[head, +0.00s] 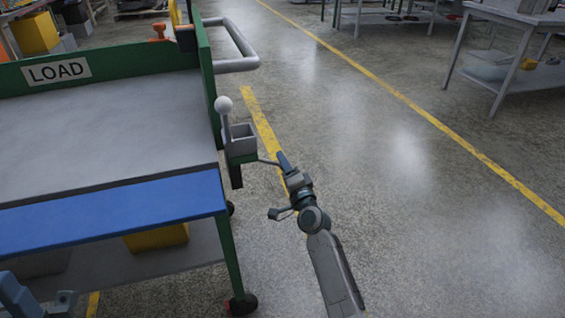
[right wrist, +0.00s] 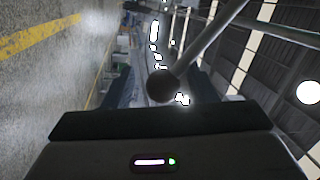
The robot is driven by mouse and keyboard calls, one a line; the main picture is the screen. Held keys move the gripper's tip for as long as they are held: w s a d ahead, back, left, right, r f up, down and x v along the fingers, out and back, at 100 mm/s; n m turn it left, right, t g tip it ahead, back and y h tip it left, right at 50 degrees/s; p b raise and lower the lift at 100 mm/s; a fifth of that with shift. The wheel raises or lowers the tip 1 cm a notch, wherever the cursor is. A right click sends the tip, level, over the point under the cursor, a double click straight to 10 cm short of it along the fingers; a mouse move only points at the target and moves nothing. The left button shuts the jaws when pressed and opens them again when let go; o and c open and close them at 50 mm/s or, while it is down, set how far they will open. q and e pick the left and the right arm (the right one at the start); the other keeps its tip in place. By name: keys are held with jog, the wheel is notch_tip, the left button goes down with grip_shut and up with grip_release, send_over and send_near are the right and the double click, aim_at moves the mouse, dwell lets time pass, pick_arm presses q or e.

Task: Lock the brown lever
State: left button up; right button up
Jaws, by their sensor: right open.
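A lever with a pale round knob (head: 223,104) on a thin grey rod stands upright in a grey box bracket on the right side of the green cart. No clearly brown lever shows in the head view. In the right wrist view a dark ball knob (right wrist: 160,86) on a slanting rod appears ahead of my right gripper, between its fingers' directions. My right gripper (head: 273,161) is open, right of and below the knob, near the bracket. They look apart. Part of my left arm (head: 20,296) shows at the lower left corner; its fingers are unclear.
The cart (head: 110,165) has a LOAD sign (head: 57,71), a blue front edge and a grey handle rail (head: 237,45) behind the lever. A yellow bin (head: 157,238) sits underneath. Open floor lies to the right, with grey tables (head: 510,30) farther off.

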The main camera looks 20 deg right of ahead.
jog(key=v, duration=0.9)
jog(key=shift+s+f, duration=0.1)
